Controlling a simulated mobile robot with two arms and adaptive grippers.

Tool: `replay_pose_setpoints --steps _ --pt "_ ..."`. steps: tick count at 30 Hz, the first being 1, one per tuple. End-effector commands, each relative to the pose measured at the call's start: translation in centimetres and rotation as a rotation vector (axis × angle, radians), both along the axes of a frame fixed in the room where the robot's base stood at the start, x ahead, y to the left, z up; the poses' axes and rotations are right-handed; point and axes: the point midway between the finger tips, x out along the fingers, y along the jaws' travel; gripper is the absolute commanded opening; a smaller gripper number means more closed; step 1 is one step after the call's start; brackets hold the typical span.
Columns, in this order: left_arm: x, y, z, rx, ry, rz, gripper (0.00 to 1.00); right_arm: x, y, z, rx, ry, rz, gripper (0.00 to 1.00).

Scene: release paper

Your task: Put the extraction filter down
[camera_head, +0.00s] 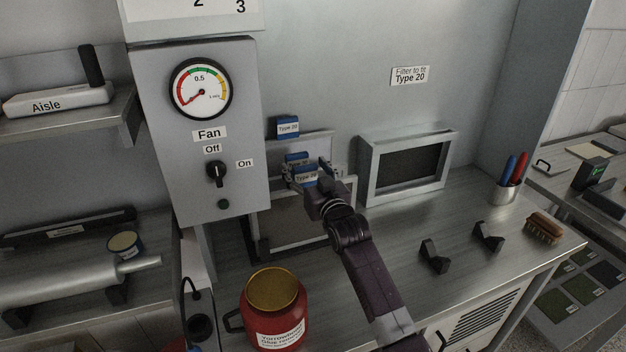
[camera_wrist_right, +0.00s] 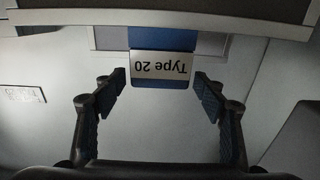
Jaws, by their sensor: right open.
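An extraction filter with a blue tab labelled Type 20 (camera_head: 305,178) stands in the group of upright panels against the back wall, left of the framed opening (camera_head: 374,172). My right gripper (camera_head: 322,178) is at this tab and hides part of the panels. In the right wrist view the Type 20 tab (camera_wrist_right: 160,66) shows upside down, between and just beyond the two open fingers (camera_wrist_right: 154,94), with a visible gap on each side. My left gripper is not seen.
A red jar (camera_head: 273,318) stands at the front left of the bench. Two black brackets (camera_head: 434,257) and a brush (camera_head: 544,228) lie to the right, by a pen cup (camera_head: 504,193). The fan control box (camera_head: 237,130) rises at left. The bench before the opening is clear.

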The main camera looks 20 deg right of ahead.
Motion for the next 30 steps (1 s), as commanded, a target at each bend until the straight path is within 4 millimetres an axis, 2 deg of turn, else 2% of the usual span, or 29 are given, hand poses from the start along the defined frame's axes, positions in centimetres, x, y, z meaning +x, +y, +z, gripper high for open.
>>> replay_pose_setpoints --steps 18,24,30 --pt "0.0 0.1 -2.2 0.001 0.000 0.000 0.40 -9.8 -0.4 -0.3 0.000 0.002 -0.001 0.65" --pt "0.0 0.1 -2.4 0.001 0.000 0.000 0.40 -11.4 -0.4 -0.2 0.000 0.001 0.000 0.65" --pt "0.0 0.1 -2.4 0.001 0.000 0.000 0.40 -11.6 -0.4 -0.1 0.000 0.002 -0.001 0.65"
